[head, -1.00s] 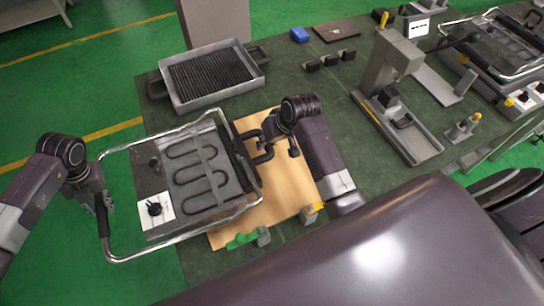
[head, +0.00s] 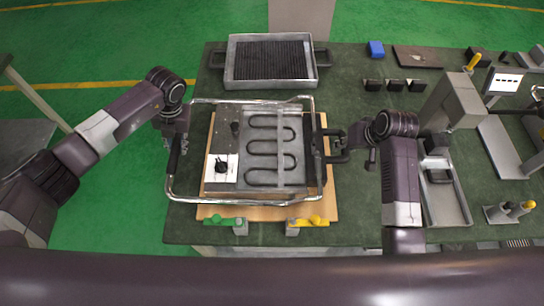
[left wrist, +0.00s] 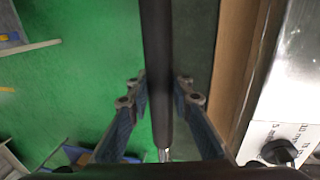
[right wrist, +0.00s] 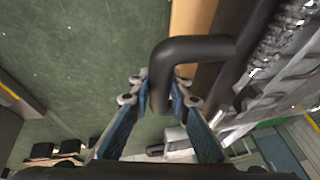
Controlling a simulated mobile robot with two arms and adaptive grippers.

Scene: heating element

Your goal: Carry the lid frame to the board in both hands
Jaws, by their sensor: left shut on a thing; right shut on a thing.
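The lid frame (head: 255,203) is a chrome wire loop with black grips, around a steel plate with a dark heating coil (head: 274,150) and a knob panel. It is over the wooden board (head: 265,213); I cannot tell whether it touches. My left gripper (head: 174,143) is shut on the frame's left black bar; the bar runs between its fingers in the left wrist view (left wrist: 158,95). My right gripper (head: 350,147) is at the black handle on the right side. In the right wrist view (right wrist: 165,92) its fingers are shut on that bent handle.
A green clamp (head: 220,220) and a yellow clamp (head: 310,220) stand at the board's front edge. A grill tray (head: 271,83) is behind. A grey press-like stand (head: 455,105) is to the right. The frame's left side is near the table's left edge.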

